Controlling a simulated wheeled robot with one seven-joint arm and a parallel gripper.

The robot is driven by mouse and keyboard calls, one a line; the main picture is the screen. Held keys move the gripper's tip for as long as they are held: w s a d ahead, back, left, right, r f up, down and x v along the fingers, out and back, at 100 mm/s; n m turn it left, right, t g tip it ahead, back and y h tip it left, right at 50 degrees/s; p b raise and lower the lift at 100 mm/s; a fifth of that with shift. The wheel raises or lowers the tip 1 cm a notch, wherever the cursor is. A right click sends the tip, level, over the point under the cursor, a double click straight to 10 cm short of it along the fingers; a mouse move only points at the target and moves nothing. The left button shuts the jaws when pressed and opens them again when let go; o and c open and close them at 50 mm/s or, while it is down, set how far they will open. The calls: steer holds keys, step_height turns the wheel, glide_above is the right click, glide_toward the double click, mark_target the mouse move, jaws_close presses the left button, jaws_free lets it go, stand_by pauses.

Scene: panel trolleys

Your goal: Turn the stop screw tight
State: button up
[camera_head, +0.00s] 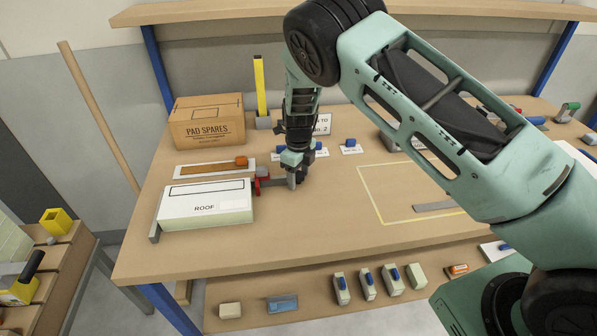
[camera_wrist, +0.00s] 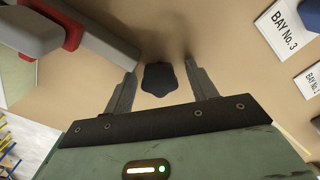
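My gripper (camera_wrist: 160,74) is open in the wrist view, its two fingers spread. A dark, lobed knob (camera_wrist: 157,80), which looks like the stop screw's head, shows between the fingers with a gap on each side. In the head view my gripper (camera_head: 292,180) points down just right of a red and grey stop piece (camera_head: 260,181). That piece is beside a white block marked ROOF (camera_head: 205,203). The red part (camera_wrist: 73,36) and a grey bar (camera_wrist: 105,55) also show in the wrist view. The knob is hidden behind my gripper in the head view.
A PAD SPARES carton (camera_head: 207,125) and a yellow upright post (camera_head: 260,88) stand behind. Bay cards (camera_head: 351,149) with blue-topped pieces are behind my gripper. The outlined area (camera_head: 385,195) at right is mostly clear.

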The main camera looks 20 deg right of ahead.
mark_target(298, 174)
steer(key=shift+r, duration=0.1)
step_height(298, 174, up, 7)
steer(key=p, duration=0.5)
steer(key=s+a+r+n+y+b, duration=0.1)
steer(key=s+a+r+n, duration=0.2)
steer(key=s+r+n, duration=0.3)
steer(key=s+a+r+n+g+b, duration=0.1)
steer(key=s+a+r+n, duration=0.3)
steer(key=s+n, duration=0.25)
steer(key=s+a+r+n+y+b, duration=0.1)
steer(key=s+a+r+n, duration=0.2)
steer(key=s+r+n, duration=0.4)
steer(key=s+d+n+b, duration=0.1)
steer(key=s+d+n, duration=0.1)
steer(key=s+n, duration=0.6)
steer(key=s+d+r+n+t+h, duration=0.1)
steer(key=s+n, duration=0.7)
steer(key=s, duration=0.4)
steer(key=shift+d+r+b, duration=0.3)
steer(key=shift+d+b, duration=0.05)
steer(key=shift+b, duration=0.05)
